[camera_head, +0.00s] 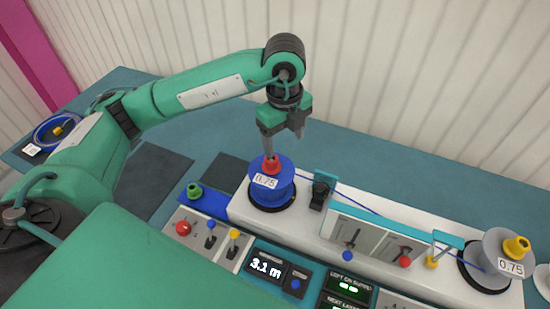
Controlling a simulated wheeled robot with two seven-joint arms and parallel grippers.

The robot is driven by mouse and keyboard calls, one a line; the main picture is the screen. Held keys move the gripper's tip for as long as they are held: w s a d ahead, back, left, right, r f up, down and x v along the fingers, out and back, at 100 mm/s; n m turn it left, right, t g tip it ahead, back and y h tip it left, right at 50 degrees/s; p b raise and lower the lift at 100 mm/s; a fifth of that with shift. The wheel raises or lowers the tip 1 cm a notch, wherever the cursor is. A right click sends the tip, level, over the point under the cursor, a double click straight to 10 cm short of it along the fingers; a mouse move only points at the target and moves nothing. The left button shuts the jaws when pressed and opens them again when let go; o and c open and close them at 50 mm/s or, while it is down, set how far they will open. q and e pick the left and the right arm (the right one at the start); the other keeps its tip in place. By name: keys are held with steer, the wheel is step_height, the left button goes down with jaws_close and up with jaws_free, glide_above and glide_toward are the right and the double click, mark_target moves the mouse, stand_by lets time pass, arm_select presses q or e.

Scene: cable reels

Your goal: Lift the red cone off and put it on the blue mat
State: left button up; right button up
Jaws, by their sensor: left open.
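The red cone (271,164) sits on top of the blue reel (270,190) labelled 0.75, left of centre on the white machine. My left gripper (283,145) is open just above it, pointing down. One finger reaches close to the cone's tip; I cannot tell whether it touches. The blue mat (216,205) lies just left of the reel. A green cone (194,190) stands at the mat's left end. My right gripper is not in view.
A guide block (320,192) stands right of the blue reel, with blue cable running right to a grey reel (494,258) topped by a yellow cone (516,247). Levers and a red button (183,228) stand in front of the mat. Another blue reel (55,132) lies far left.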

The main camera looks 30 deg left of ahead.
mark_target(272, 160)
arm_select(q)
steer(key=shift+n+y, duration=0.6)
steer(key=shift+y, duration=0.3)
steer(key=a+f, duration=0.1)
steer(key=f, duration=0.1)
steer(key=w+a+f, duration=0.1)
steer(key=f, duration=0.1)
steer(key=a+f+p, duration=0.1)
steer(key=a+f, duration=0.1)
steer(key=f, duration=0.1)
steer(key=shift+w, duration=0.2)
steer(key=shift+f+p, duration=0.45)
steer(key=shift+p, duration=0.1)
step_height(272, 160, down, 3)
steer(key=shift+w+a+f+p, duration=0.1)
steer(key=shift+f+p, duration=0.05)
steer(key=shift+p, duration=0.85)
steer(key=shift+f, duration=0.65)
steer(key=c, duration=1.1)
steer(key=shift+o, duration=0.2)
steer(key=shift+w+r, duration=0.1)
